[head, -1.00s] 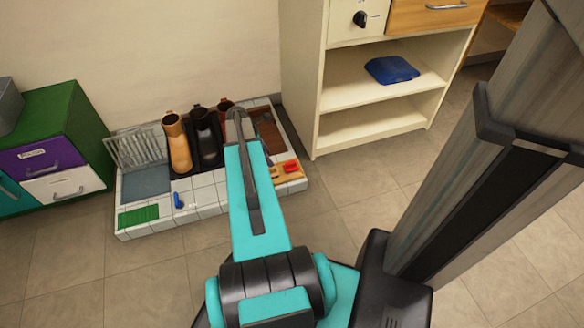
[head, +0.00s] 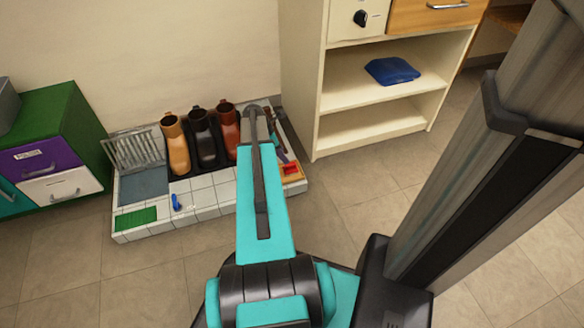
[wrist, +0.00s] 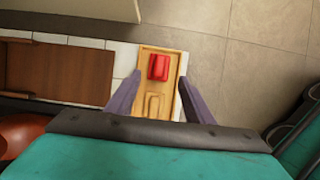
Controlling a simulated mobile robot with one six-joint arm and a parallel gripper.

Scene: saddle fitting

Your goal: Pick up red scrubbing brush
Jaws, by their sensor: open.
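The red scrubbing brush (wrist: 158,67) lies on a small wooden tray (wrist: 146,88) in the wrist view. In the head view the red brush (head: 291,169) shows at the right end of the white tiled platform, partly behind my arm. My gripper (wrist: 158,92) is open and empty in the wrist view. Its two purple-grey fingers stand on either side of the tray, with the brush between and beyond their tips. I cannot tell how high the fingers are above it. In the head view the fingers are mostly hidden by my arm.
Several boots, including a tan one (head: 176,146), stand on the tiled platform (head: 208,203). A blue brush (head: 177,202) and a green pad (head: 136,217) lie at its front left. A cream shelf unit (head: 318,100) stands close behind on the right. Floor is clear in front.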

